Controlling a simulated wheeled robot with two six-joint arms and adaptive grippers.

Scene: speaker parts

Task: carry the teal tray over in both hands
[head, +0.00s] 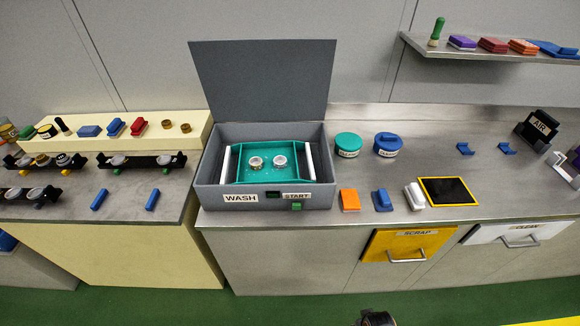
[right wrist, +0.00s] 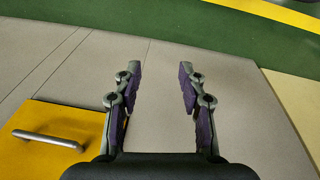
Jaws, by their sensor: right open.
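The teal tray (head: 254,178) sits inside the grey wash box (head: 215,200), whose lid (head: 262,80) stands open. The tray has a white bar handle at its left end (head: 226,165) and another at its right end (head: 309,162). Two small silver-rimmed round parts (head: 255,162) stand on the tray. My right gripper (right wrist: 157,75) is open and empty in the right wrist view, with the cabinet front and green floor behind it. A dark piece at the bottom edge of the head view is too cut off to identify. My left gripper is not in view.
Right of the box stand a teal round container (head: 348,145) and a blue one (head: 388,145). An orange block (head: 350,200), blue and white pieces and a yellow-framed black pad (head: 448,191) lie along the counter front. Clear steel counter (head: 440,130) lies behind the pad.

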